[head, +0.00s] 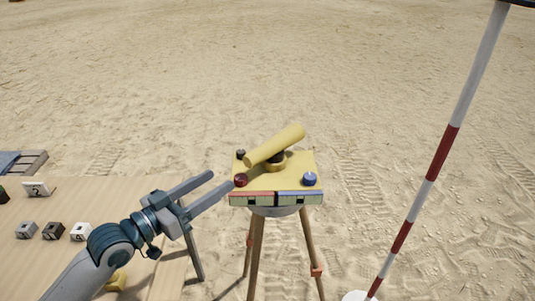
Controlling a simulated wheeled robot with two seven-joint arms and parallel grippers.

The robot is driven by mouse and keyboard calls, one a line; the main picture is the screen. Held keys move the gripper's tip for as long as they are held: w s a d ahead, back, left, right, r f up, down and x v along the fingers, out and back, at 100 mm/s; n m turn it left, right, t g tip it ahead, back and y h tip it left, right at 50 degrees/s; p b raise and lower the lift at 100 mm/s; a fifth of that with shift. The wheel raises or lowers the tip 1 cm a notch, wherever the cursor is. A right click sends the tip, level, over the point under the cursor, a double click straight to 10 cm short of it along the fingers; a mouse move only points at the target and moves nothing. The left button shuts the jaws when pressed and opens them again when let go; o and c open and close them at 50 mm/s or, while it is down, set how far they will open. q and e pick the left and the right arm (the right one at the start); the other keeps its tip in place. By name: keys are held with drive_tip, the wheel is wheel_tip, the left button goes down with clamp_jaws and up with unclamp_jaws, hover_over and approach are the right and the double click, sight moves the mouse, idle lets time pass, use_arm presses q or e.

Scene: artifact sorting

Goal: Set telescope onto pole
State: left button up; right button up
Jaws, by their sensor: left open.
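The telescope (276,145) is a yellow tube, tilted with its right end higher. It rests on a short round yellow mount (276,168) in the middle of a yellow board on a tripod; the contact between them is partly hidden by the tube. My left gripper (221,180) is open and empty, just left of the board, with its fingers pointing up and right. A red-and-white striped pole (432,172) stands on the right, leaning in the picture. Which post the task means I cannot tell. My right gripper is not in view.
The board (302,161) carries a red knob (240,180), a blue knob (309,179) and a small dark knob (240,154). A wooden table (120,195) at left holds several small numbered blocks. A yellow object (117,281) lies partly behind my arm. Sand elsewhere is open.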

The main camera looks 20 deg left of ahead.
sight(265, 152)
use_arm(q)
drive_tip(key=shift+w, duration=0.1)
drive_tip(key=p+x, duration=0.6)
drive_tip(key=x, duration=0.9)
drive_tip(key=shift+w+d, duration=0.15)
drive_tip(key=shift+w, duration=0.05)
drive_tip(key=shift+x, duration=0.85)
drive_tip(key=shift+f, duration=0.1)
drive_tip(key=shift+c, duration=0.6)
drive_tip(key=c, duration=1.2)
drive_tip(key=shift+c, duration=0.2)
